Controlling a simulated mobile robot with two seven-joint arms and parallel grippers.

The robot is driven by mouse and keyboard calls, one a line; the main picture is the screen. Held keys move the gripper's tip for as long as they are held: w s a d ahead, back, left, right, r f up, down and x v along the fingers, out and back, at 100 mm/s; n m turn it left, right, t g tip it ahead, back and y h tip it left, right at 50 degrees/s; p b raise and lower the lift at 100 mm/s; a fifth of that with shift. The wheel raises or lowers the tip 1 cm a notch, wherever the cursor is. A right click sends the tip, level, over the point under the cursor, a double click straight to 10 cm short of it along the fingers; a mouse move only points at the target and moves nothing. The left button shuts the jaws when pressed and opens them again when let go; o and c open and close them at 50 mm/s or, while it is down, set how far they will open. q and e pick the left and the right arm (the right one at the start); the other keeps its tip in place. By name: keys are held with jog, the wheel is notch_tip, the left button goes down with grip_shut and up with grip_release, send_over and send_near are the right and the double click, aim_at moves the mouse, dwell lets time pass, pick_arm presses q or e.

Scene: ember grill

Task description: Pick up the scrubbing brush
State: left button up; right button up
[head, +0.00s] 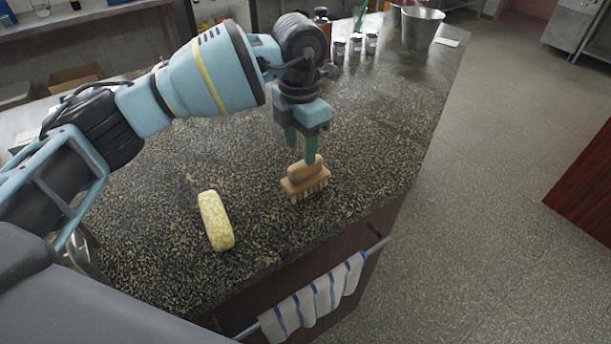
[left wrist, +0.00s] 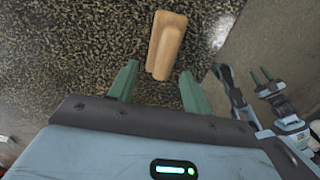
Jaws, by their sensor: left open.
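The scrubbing brush (head: 305,178) lies on the speckled counter, bristles down, with a tan wooden body and a raised rounded grip on top. My left gripper (head: 301,150) points down just above and behind the brush in the head view, with its green fingers parted. In the left wrist view the brush (left wrist: 166,42) shows its tan top beyond the fingertips, roughly in line with the gap between them. The left gripper (left wrist: 160,78) is open with nothing between its fingers. My right gripper (left wrist: 261,76) shows small at the right of the left wrist view, its two fingers apart.
A yellow corn-like block (head: 216,220) lies on the counter left of the brush. A striped towel (head: 313,300) hangs on a rail at the counter's front. Several shakers (head: 355,45) and a metal bucket (head: 421,28) stand at the far end. The counter around the brush is clear.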

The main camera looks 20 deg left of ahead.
aim_at(306, 175)
pick_arm(q)
jog(key=shift+w+f, duration=0.1)
jog(key=shift+f, duration=0.35)
jog(key=shift+d+f, duration=0.15)
jog(key=shift+f, duration=0.1)
jog(key=f, duration=0.3)
jog(key=shift+w+d+f, duration=0.1)
jog(key=shift+d+f, duration=0.1)
jog(key=shift+d, duration=0.1)
jog(key=shift+f, duration=0.5)
grip_shut()
pick_arm(e)
jog(key=shift+w+r, duration=0.5)
jog(key=shift+w, duration=0.1)
pick_arm(q)
jog(key=shift+r, duration=0.1)
